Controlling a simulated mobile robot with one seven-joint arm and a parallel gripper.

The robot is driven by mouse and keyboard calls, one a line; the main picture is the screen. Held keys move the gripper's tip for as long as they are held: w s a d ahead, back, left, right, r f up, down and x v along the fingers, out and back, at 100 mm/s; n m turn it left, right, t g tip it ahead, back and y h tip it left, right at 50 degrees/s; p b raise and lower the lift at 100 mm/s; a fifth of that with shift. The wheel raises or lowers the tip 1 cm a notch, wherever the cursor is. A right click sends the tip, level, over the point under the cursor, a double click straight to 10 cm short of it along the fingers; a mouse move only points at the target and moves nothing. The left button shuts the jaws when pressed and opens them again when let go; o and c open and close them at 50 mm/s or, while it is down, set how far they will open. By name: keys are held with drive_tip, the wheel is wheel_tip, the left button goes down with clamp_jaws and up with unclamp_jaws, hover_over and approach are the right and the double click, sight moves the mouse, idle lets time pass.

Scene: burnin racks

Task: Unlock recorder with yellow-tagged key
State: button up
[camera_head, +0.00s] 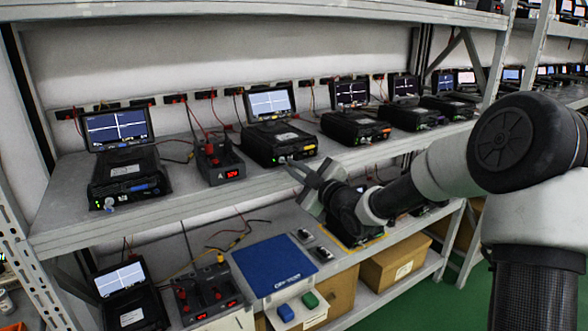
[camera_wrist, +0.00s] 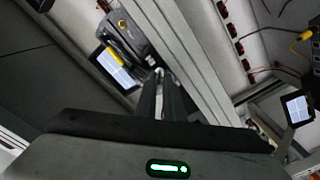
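A black recorder (camera_head: 279,142) with a lit screen and a yellow-orange front label stands on the upper shelf in the head view. In the wrist view the recorder (camera_wrist: 134,36) shows at upper left with its yellow label. My gripper (camera_head: 289,165) reaches its front lower edge from the right. In the wrist view my gripper (camera_wrist: 159,75) has its two dark fingers close together, tips near the recorder's front. A small pale piece shows at the tips; I cannot tell whether it is a key or a lock, or whether it is held. No yellow key tag is clearly visible.
A power supply (camera_head: 219,160) with red digits and another recorder (camera_head: 129,176) stand to the left. More recorders line the shelf (camera_head: 75,222) to the right. Below are a blue mat (camera_head: 272,264), green and blue blocks, and cardboard boxes (camera_head: 393,262). An upper shelf hangs overhead.

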drive_tip(key=shift+m, duration=0.3)
clamp_jaws()
drive_tip(key=m, duration=0.3)
drive_tip(key=shift+m+p, duration=0.3)
drive_tip(key=m+p, duration=0.1)
drive_tip(key=m, duration=0.3)
drive_tip(key=shift+m, duration=0.4)
drive_tip(key=m+p, duration=0.2)
drive_tip(key=m, duration=0.3)
drive_tip(key=shift+m+p, duration=0.95)
drive_tip(key=shift+m, duration=0.95)
drive_tip(key=shift+f, duration=0.1)
drive_tip(key=shift+o, duration=1.1)
unclamp_jaws()
